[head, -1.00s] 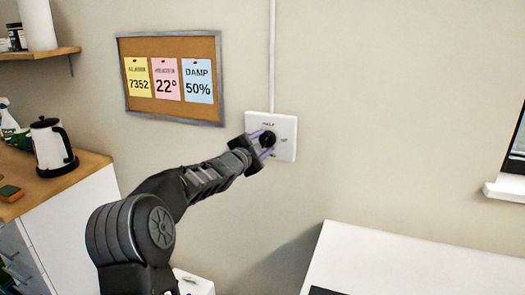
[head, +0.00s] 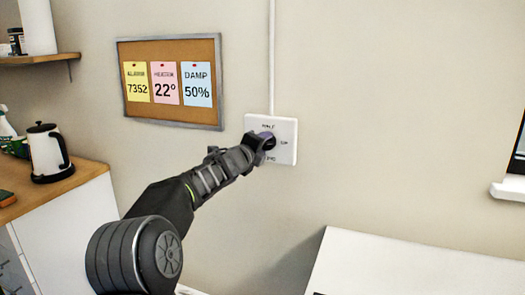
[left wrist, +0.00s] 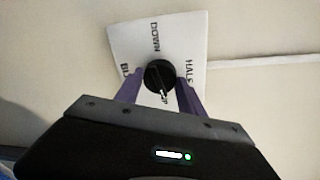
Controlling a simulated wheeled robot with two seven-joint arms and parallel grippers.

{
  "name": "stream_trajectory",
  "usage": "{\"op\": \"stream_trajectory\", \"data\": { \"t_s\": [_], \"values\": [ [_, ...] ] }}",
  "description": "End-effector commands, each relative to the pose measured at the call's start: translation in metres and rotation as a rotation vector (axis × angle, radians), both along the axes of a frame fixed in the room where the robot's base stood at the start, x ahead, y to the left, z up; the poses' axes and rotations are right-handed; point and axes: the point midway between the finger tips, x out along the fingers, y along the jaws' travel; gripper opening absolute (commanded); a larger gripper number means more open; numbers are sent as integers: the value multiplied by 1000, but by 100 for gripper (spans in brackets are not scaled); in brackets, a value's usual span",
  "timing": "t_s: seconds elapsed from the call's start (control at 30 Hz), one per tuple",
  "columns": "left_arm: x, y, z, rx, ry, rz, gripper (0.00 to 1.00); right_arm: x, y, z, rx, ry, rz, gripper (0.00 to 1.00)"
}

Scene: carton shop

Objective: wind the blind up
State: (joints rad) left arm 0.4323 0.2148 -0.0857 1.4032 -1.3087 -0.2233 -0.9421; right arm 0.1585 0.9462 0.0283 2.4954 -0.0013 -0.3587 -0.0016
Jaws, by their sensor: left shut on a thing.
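The blind switch is a white wall plate (head: 286,127) with a round black knob, and its cable conduit runs up the wall. In the left wrist view the plate (left wrist: 190,45) reads DOWN at the top, HALF at the right and UP at the bottom, partly covered. The black knob (left wrist: 158,75) has a pale mark on its lower side, by the UP lettering. My left gripper (head: 267,141) is at the plate, its purple fingers shut on the knob from both sides. In the head view the gripper mostly hides the knob. My right gripper and the blind are not in view.
A cork board (head: 170,50) with three notes hangs left of the plate. A kettle (head: 48,153) stands on the counter at left. A white surface (head: 410,265) is at lower right, and a window sill (head: 510,190) is at the right edge. The wall around the plate is clear.

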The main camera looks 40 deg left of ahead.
Motion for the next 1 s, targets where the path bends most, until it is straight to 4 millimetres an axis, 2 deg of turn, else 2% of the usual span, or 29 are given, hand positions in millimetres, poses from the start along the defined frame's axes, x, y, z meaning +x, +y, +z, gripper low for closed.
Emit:
{"op": "stream_trajectory", "data": {
  "t_s": [0.1,0.4,0.9,0.93,1.0],
  "values": [
    [1,-1,-3,84,28,-1,6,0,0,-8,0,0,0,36],
    [1,-1,-2,210,70,-2,6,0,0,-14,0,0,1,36],
    [1,-1,-2,232,78,-1,6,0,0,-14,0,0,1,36],
    [1,-1,-2,232,77,-1,48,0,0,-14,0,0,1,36],
    [1,-1,-2,232,77,-1,54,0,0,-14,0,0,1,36]
  ]
}}
